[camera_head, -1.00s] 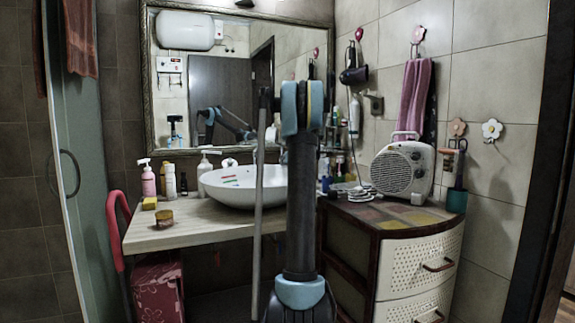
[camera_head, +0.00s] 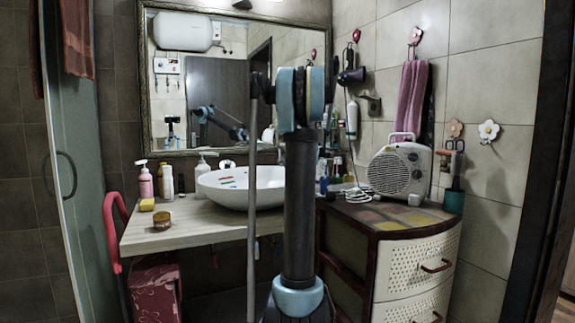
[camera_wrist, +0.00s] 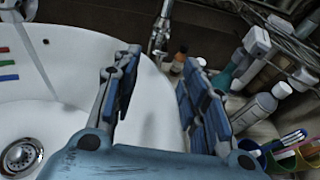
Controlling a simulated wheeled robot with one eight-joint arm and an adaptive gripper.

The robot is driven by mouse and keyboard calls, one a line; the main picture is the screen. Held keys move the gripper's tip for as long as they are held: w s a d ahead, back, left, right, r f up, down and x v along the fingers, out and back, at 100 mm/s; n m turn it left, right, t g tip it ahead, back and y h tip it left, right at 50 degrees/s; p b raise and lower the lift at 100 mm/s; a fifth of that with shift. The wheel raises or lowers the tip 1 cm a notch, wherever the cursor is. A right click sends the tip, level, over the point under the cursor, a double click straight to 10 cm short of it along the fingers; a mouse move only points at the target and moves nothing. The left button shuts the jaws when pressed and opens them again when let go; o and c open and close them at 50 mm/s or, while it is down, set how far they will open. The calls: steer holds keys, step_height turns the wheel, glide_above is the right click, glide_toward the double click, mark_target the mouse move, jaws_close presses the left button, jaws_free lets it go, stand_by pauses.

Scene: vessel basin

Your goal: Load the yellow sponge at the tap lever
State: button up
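The yellow sponge (camera_head: 147,204) lies on the left part of the wooden counter, in front of the bottles. It is not seen in the wrist view. The white basin (camera_head: 240,187) stands on the counter, and its inside and drain (camera_wrist: 20,156) show in the wrist view. A metal tap (camera_wrist: 160,35) stands at the basin's far edge in the wrist view; its lever is hard to make out. My gripper (camera_wrist: 160,98) is open and empty, its two blue fingers apart over the basin's edge. In the head view my arm hides it.
A round jar (camera_head: 162,221) stands near the sponge, with a pink pump bottle (camera_head: 146,182) behind. Bottles (camera_wrist: 262,105) and cups of pens (camera_wrist: 285,150) crowd the right of the wrist view. A heater (camera_head: 400,170) stands on the right cabinet.

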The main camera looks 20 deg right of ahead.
steer(key=shift+v, duration=1.6)
